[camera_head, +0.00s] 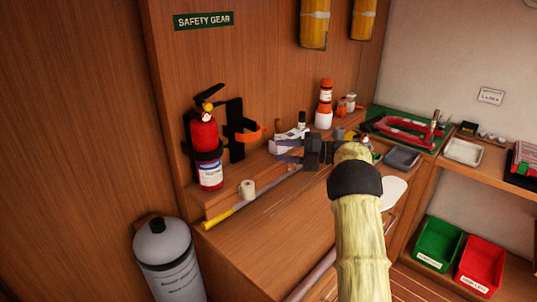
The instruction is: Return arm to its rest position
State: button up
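My arm rises from the bottom right in a pale yellow sleeve with a black band, bent over the wooden bench (275,225). My gripper (281,150) is at its far end, pointing left over the back of the bench. Its two grey fingers look apart, with pale small items showing behind them. I see nothing clearly held. The arm hides part of the bench and the items behind it.
A red fire extinguisher (204,135) stands in a black bracket at left. A yellow-ended pole (222,217) and tape roll (247,189) lie on the bench. A grey cylinder (168,258), green bin (437,244) and red bin (481,264) stand lower. The front bench is clear.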

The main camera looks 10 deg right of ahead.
jog(key=shift+d, duration=0.5)
